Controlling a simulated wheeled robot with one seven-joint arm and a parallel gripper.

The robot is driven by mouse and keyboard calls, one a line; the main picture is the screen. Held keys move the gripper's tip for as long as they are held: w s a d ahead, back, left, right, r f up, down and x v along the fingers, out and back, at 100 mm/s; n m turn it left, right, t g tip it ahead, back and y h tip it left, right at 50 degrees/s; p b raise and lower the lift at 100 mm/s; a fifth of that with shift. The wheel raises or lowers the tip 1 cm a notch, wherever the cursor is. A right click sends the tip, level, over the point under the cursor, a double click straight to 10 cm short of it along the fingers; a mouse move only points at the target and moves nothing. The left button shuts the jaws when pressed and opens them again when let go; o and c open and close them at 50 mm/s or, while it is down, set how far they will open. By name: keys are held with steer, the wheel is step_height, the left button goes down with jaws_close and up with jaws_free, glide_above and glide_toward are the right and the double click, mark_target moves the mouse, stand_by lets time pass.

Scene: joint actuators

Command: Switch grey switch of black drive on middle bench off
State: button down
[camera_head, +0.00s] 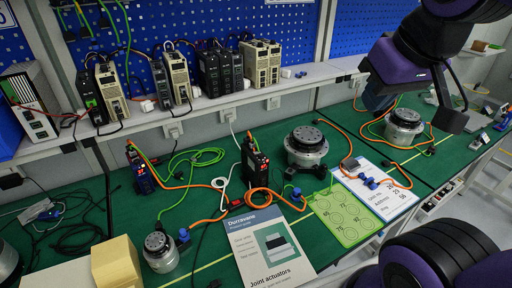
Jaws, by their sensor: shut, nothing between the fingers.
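The black drive (254,163) stands upright on the green top of the middle bench (208,190), left of a large round actuator (306,146). Orange and green cables run from it, and small red parts show on its top and front. Its grey switch is too small to make out. My gripper (453,120) hangs at the upper right, in front of the right part of the benches. It is shut and empty, well to the right of the drive and apart from it.
A blue drive (140,168) and a smaller actuator (160,250) stand to the left. A brochure (268,248), a green template (345,214) and a white sheet (375,188) lie in front. Several power units line the shelf (215,101). Loose cables cross the bench.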

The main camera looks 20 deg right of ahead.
steer(key=w, duration=0.9)
steer(key=n+g+y, duration=0.1)
steer(key=n+g, duration=0.1)
steer(key=n, duration=0.1)
glide_above(255, 152)
steer(key=s+d, duration=0.2)
steer(key=s, duration=0.1)
step_height(255, 152, down, 24)
steer(key=shift+s+r, duration=0.15)
steer(key=shift+a, duration=0.1)
steer(key=x, duration=0.8)
steer(key=s+x, duration=0.1)
steer(key=x, duration=0.3)
steer(key=shift+w+a+f, duration=0.1)
steer(key=shift+a+f, duration=0.1)
steer(key=shift+f, duration=0.8)
steer(key=shift+a, duration=0.1)
